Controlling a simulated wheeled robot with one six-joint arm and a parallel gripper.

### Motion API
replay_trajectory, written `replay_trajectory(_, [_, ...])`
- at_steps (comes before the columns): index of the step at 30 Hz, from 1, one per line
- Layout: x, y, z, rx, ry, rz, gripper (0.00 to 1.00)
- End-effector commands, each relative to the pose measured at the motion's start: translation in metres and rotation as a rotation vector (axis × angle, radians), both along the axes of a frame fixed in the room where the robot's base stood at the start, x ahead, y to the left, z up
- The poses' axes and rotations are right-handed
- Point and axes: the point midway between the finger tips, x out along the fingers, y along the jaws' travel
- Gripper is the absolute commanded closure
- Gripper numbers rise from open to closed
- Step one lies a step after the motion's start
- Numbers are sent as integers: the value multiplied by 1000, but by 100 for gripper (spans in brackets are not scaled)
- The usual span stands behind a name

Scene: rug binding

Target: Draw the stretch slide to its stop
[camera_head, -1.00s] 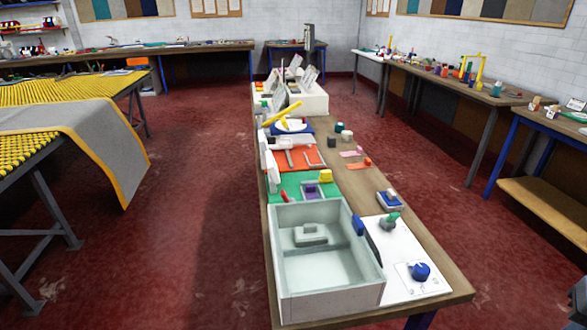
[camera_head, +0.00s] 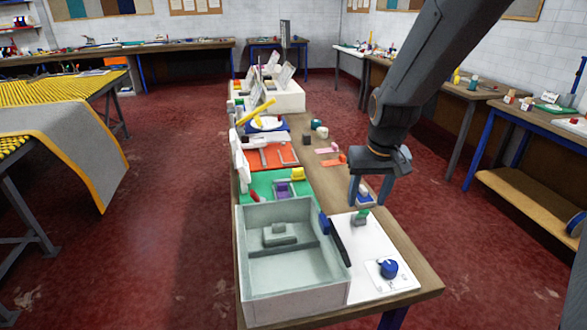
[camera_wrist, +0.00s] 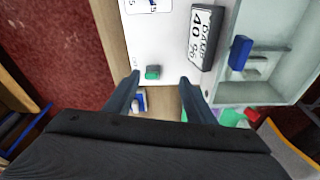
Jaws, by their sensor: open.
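My gripper (camera_head: 368,202) is open and empty, pointing down over the bench's right side; it also shows in the wrist view (camera_wrist: 164,88). Below its fingers is a small blue-and-white block (camera_head: 365,197), partly hidden. A green-topped grey knob (camera_head: 361,215) stands on the white board nearby; in the wrist view the green knob (camera_wrist: 153,72) lies just beyond the fingertips. No part is labelled as the stretch slide, so I cannot tell which it is. An orange panel (camera_head: 259,163) with grey bars (camera_head: 285,153) lies further back on the bench.
A pale open box (camera_head: 278,308) holds a grey block (camera_head: 280,235), with a blue piece (camera_head: 324,224) at its right wall. A green panel (camera_head: 262,182) lies behind the box.

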Motion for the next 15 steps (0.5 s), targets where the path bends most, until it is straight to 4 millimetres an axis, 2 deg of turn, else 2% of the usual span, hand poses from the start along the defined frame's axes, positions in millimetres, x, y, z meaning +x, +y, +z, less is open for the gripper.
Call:
replay_trajectory(1, [35,19,-3,2,-17,27,50])
replay_trajectory(3, [80,44,-4,5,-44,57,50])
replay_trajectory(6, [137,81,-8,11,-81,99,50])
replay_trajectory(10, [192,124,-14,19,-122,141,50])
replay_trajectory(12, [213,143,-17,25,-140,158,50])
replay_trajectory(15, [232,161,-20,29,-158,174,50])
